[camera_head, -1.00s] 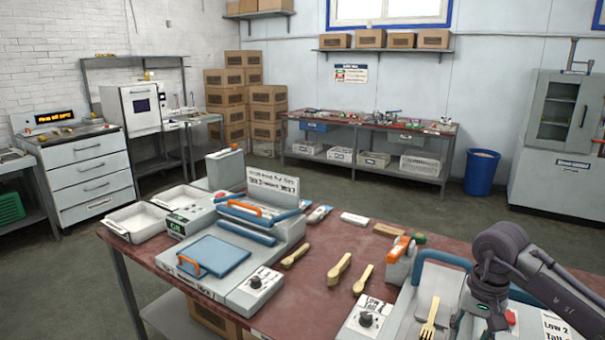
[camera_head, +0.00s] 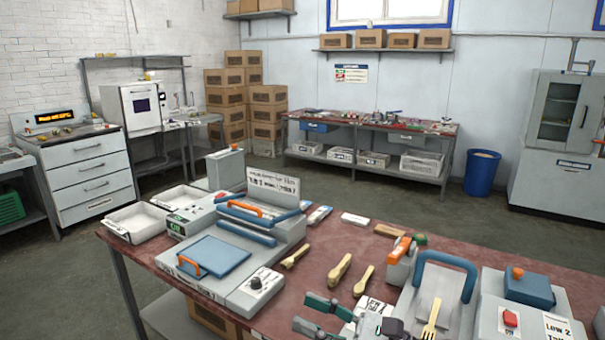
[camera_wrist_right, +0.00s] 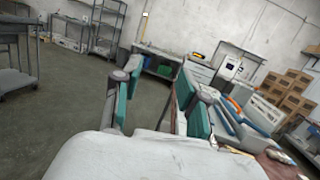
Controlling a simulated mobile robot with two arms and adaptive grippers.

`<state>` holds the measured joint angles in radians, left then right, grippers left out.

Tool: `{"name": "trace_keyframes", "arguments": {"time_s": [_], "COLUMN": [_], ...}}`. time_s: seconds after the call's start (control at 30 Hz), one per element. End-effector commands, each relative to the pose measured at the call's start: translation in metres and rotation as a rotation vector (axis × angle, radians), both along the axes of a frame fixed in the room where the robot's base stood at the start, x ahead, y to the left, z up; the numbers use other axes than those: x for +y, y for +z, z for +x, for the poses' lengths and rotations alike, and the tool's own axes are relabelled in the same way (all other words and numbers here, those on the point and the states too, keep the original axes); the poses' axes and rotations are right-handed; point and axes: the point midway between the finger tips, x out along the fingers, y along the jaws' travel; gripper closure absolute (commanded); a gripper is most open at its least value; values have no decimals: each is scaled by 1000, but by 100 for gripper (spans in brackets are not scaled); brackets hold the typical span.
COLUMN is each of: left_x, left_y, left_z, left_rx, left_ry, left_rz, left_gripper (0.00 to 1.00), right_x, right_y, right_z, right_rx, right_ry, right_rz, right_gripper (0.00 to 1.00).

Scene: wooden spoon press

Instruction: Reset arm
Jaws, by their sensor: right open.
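My right gripper (camera_head: 312,316) shows at the bottom edge of the head view, with its two teal-padded fingers apart and nothing between them. It is near the front edge of the table, left of the right-hand press (camera_head: 408,300). In the right wrist view the same gripper (camera_wrist_right: 156,97) is open and empty, with floor and distant shelves behind it. A wooden fork (camera_head: 431,318) lies on the right-hand press, below its blue handle (camera_head: 449,258); the gripper's body is just left of it. My left gripper is in neither view.
The red-topped table (camera_head: 320,288) bears a left-hand press (camera_head: 262,228) with a blue plate, several loose wooden utensils (camera_head: 340,268) and two white trays (camera_head: 133,221). A grey box (camera_head: 528,290) with a red button stands at right. Bare tabletop shows around the loose utensils.

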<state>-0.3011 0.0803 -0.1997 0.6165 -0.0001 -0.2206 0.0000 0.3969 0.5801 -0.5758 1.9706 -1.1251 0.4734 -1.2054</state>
Motion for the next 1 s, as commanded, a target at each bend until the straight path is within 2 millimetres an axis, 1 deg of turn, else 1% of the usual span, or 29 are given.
{"name": "trace_keyframes", "arguments": {"time_s": [0.03, 0.07, 0.1, 0.17, 0.2, 0.27, 0.3, 0.33, 0.37, 0.4, 0.47, 0.5, 0.6, 0.7, 0.73, 0.83, 1.0], "left_x": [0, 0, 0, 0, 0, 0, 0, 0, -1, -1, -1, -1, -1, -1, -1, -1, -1], "left_y": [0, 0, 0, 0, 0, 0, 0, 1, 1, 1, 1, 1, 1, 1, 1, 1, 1], "left_z": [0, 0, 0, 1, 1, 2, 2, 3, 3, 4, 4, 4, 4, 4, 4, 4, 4], "left_rx": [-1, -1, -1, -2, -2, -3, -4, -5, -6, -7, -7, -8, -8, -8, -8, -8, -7], "left_ry": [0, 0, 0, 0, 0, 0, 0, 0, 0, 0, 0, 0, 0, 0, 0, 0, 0], "left_rz": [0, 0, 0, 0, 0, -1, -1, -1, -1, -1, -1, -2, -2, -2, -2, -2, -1], "left_gripper": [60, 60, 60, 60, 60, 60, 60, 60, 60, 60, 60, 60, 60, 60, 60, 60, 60], "right_x": [-9, -19, -35, -63, -84, -115, -134, -147, -158, -170, -184, -189, -197, -198, -198, -197, -191], "right_y": [11, 17, 19, 12, 0, -28, -52, -71, -90, -115, -151, -171, -210, -236, -242, -258, -275], "right_z": [3, 9, 16, 25, 29, 30, 26, 21, 13, 1, -22, -39, -79, -114, -124, -156, -205], "right_rx": [160, 258, 396, 607, 748, 957, 1093, 1186, 1275, 1381, 1522, 1600, 1740, 1830, -1810, -1684, -1499], "right_ry": [-70, -118, -179, -272, -336, -438, -510, -564, -620, -692, -805, -876, -1041, -1180, 1195, 1194, 1196], "right_rz": [198, 319, 480, 719, 878, 1113, 1269, 1377, 1481, 1611, 1788, 1890, 2093, 2239, -2226, -2107, -1932], "right_gripper": [58, 58, 58, 58, 58, 58, 58, 58, 58, 58, 58, 58, 58, 58, 58, 58, 58]}}
